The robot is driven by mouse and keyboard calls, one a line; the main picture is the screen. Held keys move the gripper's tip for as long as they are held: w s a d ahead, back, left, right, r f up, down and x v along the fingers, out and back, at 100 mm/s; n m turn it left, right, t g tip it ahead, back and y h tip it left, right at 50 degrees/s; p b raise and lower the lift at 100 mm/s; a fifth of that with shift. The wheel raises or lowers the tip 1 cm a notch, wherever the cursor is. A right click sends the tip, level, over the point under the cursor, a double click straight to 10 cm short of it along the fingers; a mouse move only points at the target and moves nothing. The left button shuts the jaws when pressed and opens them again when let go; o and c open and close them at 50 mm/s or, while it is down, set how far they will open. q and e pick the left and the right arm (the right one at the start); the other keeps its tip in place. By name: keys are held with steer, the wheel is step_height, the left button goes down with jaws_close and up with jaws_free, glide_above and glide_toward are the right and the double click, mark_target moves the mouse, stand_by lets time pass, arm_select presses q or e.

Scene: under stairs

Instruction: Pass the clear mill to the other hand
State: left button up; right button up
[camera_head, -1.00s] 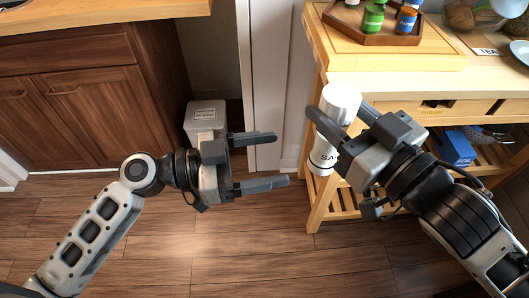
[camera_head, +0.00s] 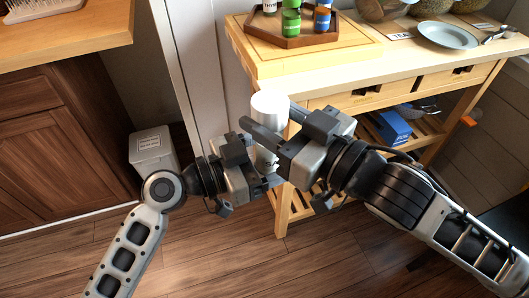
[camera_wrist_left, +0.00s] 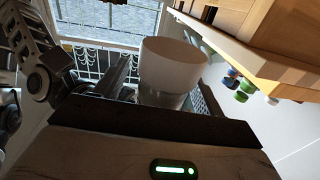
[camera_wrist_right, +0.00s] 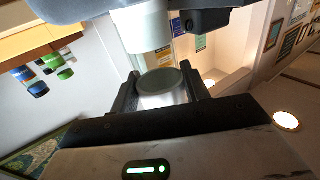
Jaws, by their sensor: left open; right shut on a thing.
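My right gripper (camera_head: 279,126) is shut on the mill's upper part. In the right wrist view a clear, round section of the mill (camera_wrist_right: 165,88) sits between its fingers. My left gripper (camera_head: 266,166) is open, with its fingers at the mill's lower part, below the right gripper. In the left wrist view the mill (camera_wrist_left: 174,65) stands between the left fingers. I cannot tell whether they touch it.
A wooden trolley (camera_head: 290,66) stands behind, carrying a hexagonal tray (camera_head: 285,38) of small bottles and a plate (camera_head: 447,36). A blue box (camera_head: 391,127) is on its lower shelf. A pale bin (camera_head: 152,155) stands by the wooden cabinet (camera_head: 50,130) at left.

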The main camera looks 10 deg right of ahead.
arm_select(q)
steer(key=c, duration=1.1)
steer(key=shift+c, duration=0.6)
arm_select(e)
steer(key=o, duration=1.5)
